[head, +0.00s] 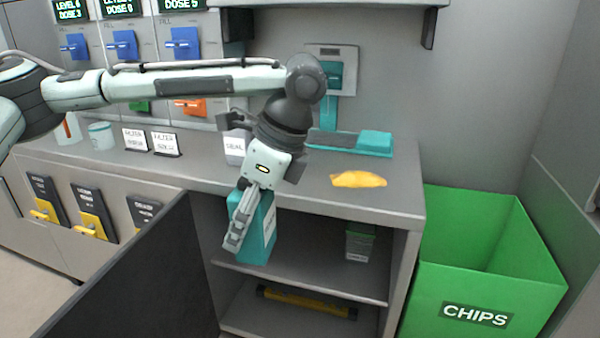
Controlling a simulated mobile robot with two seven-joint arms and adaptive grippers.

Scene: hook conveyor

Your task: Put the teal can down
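My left gripper (238,222) points down in front of the open cabinet, below the counter's front edge. The fingers cover the can's left part. The can is roughly upright, with its lower end near the front edge of the upper shelf (315,277). I cannot tell whether it touches the shelf. My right gripper is not in view.
A green box (356,242) stands at the right of the upper shelf; a yellow-and-black bar (305,302) lies below. A dark door panel (135,275) is at left. A yellow item (358,180) lies on the counter (400,197). A green CHIPS bin (485,275) stands right.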

